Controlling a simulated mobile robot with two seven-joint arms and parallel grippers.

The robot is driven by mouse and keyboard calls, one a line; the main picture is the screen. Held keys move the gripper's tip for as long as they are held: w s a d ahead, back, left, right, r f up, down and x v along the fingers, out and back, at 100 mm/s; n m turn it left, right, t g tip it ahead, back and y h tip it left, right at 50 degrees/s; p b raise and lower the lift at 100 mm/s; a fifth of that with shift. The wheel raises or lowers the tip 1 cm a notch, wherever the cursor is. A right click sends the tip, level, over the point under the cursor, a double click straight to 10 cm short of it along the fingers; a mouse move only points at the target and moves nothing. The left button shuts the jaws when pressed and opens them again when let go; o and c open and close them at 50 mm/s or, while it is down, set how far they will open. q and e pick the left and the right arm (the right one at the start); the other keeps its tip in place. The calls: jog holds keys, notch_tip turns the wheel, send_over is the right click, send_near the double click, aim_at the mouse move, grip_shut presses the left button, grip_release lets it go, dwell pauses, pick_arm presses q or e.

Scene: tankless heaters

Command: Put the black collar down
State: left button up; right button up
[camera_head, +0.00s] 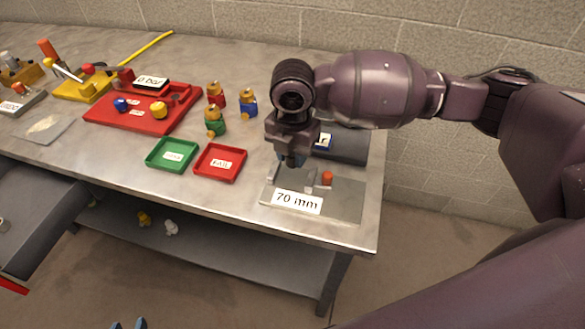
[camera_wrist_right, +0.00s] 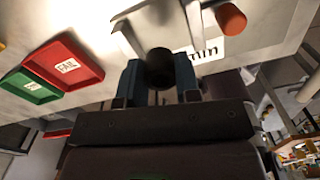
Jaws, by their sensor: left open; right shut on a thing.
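The black collar (camera_wrist_right: 160,66) is between the blue fingers of my right gripper (camera_wrist_right: 158,80) in the right wrist view. That gripper is shut on it. In the head view my right gripper (camera_head: 291,160) points down over the back left part of the grey plate labelled "70 mm" (camera_head: 345,206); the collar is hidden there. I cannot tell whether the collar touches anything below. My left gripper (camera_head: 128,324) shows only its blue fingertips at the bottom edge of the head view, apart and empty, away from the table.
The plate carries an orange knob (camera_head: 326,178) and grey upright parts. Green (camera_head: 171,154) and red (camera_head: 220,162) trays stand left of it. Behind them are several coloured, brass-topped pieces (camera_head: 248,104). A red fixture tray (camera_head: 180,120) is further left. A dark block (camera_head: 350,147) stands behind the plate.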

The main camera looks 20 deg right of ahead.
aim_at(293, 178)
notch_tip(293, 178, down, 5)
jog(key=shift+f+b, duration=0.1)
jog(key=shift+b, duration=0.25)
pick_arm(q)
jog(key=shift+s+f, duration=0.3)
jog(key=shift+f, duration=0.25)
jog(key=shift+s+f, duration=0.1)
pick_arm(e)
jog(key=shift+f, duration=0.15)
jog(key=o, duration=0.7)
